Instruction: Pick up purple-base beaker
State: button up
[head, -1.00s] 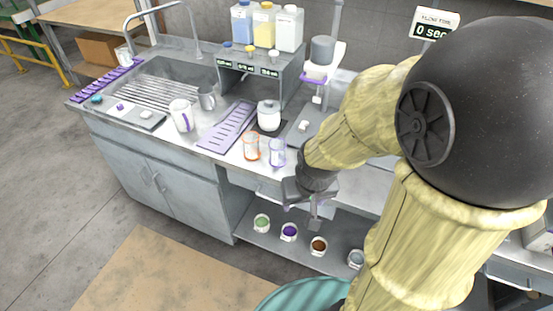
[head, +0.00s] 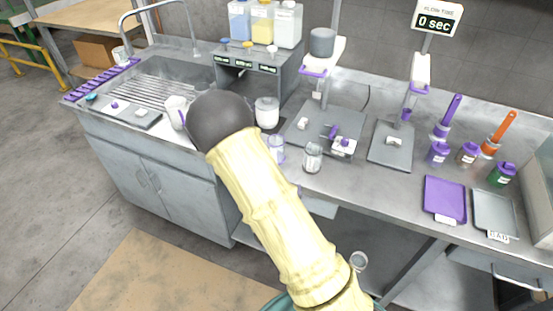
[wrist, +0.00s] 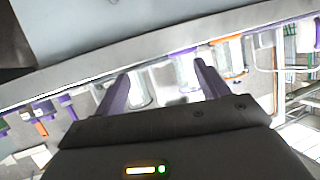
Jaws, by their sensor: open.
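The purple-base beaker (head: 277,148), clear with a purplish tint, stands upright near the bench's front edge in the head view, partly hidden by my arm. In the wrist view what appears to be the same beaker (wrist: 186,72) shows beyond my fingers, just left of the right fingertip. My gripper (wrist: 160,80) is open, with nothing visibly held between its two purple-grey fingers. My gripper is hidden behind my arm in the head view. I cannot tell the exact gap between the fingers and the beaker.
A clear jar (head: 313,157) stands right of the beaker; it seems to show near the left finger in the wrist view. An orange-banded beaker (wrist: 231,56) is close on the right there. A white pot (head: 267,112) stands behind. Purple (head: 445,198) and grey trays lie farther right.

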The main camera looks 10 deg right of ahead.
aim_at(276, 150)
jog(key=t, duration=0.1)
jog(key=a+n+t, duration=0.1)
jog(key=t, duration=0.1)
jog(key=a+n+t+b, duration=0.1)
jog(key=shift+s+r+t, duration=0.35)
jog(key=shift+r+t, duration=0.05)
jog(key=shift+w, duration=0.1)
jog(key=b+x, duration=0.7)
jog(key=x, duration=0.4)
jog(key=shift+w+r+b, duration=0.1)
jog(key=shift+w+b, duration=0.05)
jog(key=shift+b, duration=0.25)
jog(key=shift+w, duration=0.45)
